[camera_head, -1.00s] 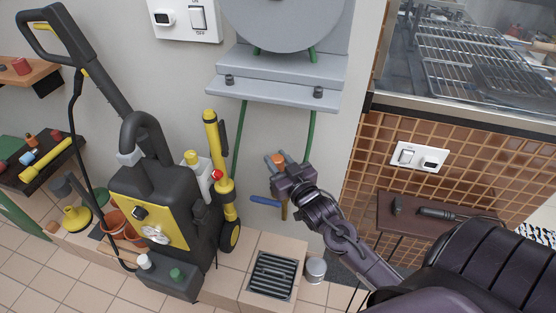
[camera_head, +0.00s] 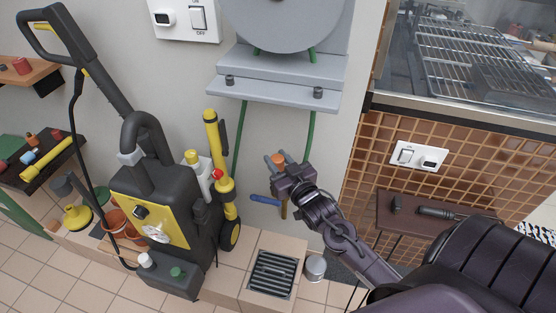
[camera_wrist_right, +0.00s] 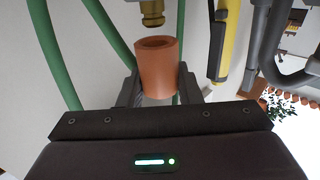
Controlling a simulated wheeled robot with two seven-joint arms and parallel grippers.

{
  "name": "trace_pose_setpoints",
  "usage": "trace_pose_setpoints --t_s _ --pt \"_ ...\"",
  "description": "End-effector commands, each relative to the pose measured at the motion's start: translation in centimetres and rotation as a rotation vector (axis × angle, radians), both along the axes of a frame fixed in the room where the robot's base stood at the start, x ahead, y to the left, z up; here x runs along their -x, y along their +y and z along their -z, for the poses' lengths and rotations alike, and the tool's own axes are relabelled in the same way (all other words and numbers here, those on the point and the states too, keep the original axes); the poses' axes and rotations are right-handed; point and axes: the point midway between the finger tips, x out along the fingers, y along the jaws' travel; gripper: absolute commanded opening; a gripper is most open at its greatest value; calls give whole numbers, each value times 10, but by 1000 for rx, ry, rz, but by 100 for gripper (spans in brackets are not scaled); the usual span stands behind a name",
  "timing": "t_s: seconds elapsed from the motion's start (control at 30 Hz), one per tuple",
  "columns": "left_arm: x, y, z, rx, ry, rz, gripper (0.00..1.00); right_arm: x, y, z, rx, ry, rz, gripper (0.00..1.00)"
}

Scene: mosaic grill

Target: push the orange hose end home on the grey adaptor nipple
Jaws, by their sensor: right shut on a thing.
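The orange hose end (camera_wrist_right: 157,68) is a short hollow tube with its open mouth toward the top of the right wrist view. It sits between the fingers of my right gripper (camera_wrist_right: 158,90). A light grey piece (camera_wrist_right: 155,101) shows just below it, partly hidden by the gripper body; I cannot tell if it is the adaptor. A brass fitting (camera_wrist_right: 152,14) lies above the open mouth, with a visible gap between them. In the head view my right gripper (camera_head: 277,163) is shut around the orange piece (camera_head: 278,158) in front of the wall. My left gripper is out of view.
A green hose (camera_head: 238,140) hangs from the grey wall reel shelf (camera_head: 275,90). A blue handle (camera_head: 265,200) is below the gripper. A yellow-black pressure washer (camera_head: 150,225) stands left, a floor drain (camera_head: 271,273) below, and a dark shelf (camera_head: 440,228) right.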

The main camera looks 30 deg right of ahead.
Motion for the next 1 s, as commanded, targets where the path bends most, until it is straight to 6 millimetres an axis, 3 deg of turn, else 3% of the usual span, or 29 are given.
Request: trace_pose_setpoints --t_s 1.0 --pt "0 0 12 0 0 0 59 0 0 26 0 -1 0 9"
